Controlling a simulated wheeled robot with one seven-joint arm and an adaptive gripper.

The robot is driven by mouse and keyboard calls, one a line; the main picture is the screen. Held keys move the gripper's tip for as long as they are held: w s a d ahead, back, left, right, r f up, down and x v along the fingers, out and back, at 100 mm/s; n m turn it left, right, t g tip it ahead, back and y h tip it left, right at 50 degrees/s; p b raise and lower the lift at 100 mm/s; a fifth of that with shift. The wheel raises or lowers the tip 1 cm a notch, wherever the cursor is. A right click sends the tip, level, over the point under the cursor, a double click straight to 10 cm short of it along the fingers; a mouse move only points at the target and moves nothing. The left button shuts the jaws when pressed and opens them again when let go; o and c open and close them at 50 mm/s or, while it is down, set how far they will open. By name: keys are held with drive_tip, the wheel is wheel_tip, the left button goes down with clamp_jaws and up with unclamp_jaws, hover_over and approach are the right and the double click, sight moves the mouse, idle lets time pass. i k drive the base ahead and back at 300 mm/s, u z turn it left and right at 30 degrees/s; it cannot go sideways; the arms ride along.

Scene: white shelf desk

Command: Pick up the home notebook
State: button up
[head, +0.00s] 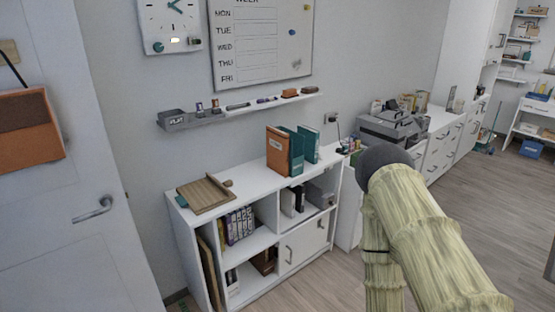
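I cannot tell for certain which item is the home notebook. An orange-brown book or binder (277,152) with a small pale label stands upright on the white shelf desk (253,196), near the middle of its top. Two teal books or binders (309,144) stand close behind it and to its right. The labels are too small to read. Several books (238,225) with dark and purple spines stand in the upper left compartment. My arm, in a pale yellow cover, rises at the right; my gripper is not in view.
A brown wooden board (206,194) lies on the desk top's left end. A wall ledge (240,112) with small items runs above. A printer-like machine (391,124) stands on white cabinets behind my arm. A door (60,200) is at the left. Bare floor (335,280) lies in front of the desk.

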sight(276, 140)
drive_tip(key=u, duration=0.75)
drive_tip(key=i, duration=1.7)
drive_tip(key=z, duration=0.3)
